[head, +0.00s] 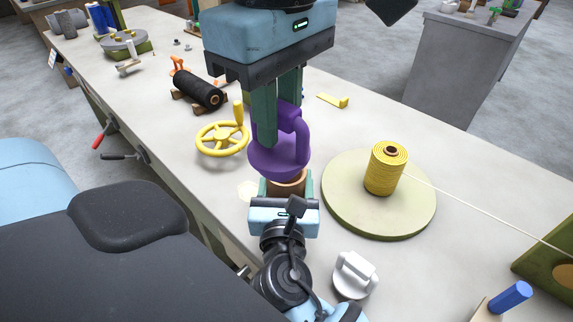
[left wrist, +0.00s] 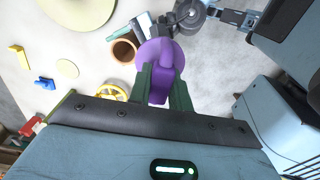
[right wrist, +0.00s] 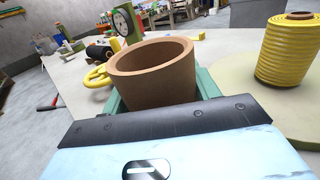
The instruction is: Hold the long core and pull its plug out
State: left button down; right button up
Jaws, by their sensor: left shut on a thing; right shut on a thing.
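The purple plug (head: 279,160), a disc with a looped handle, is held by its handle between the green fingers of my left gripper (head: 276,125). It also shows in the left wrist view (left wrist: 158,56). The brown core (head: 287,187) is a hollow tube, shut between the fingers of my right gripper (head: 286,190). In the right wrist view the core (right wrist: 152,72) has an open mouth with no plug in it. The left wrist view shows the same open core (left wrist: 123,50) beside the plug. The plug is out of the core, above it, and hides part of it in the head view.
A yellow cord spool (head: 386,168) stands on a round pale board (head: 345,208), its cord running right. A yellow handwheel (head: 222,138) and a black roll (head: 199,89) lie to the left. A white handled piece (head: 354,276) sits near the front edge.

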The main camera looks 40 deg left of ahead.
dwell(0.3)
jog(key=o, duration=1.1)
jog(key=shift+o, duration=0.2)
jog(key=v, duration=1.2)
jog(key=x, duration=1.2)
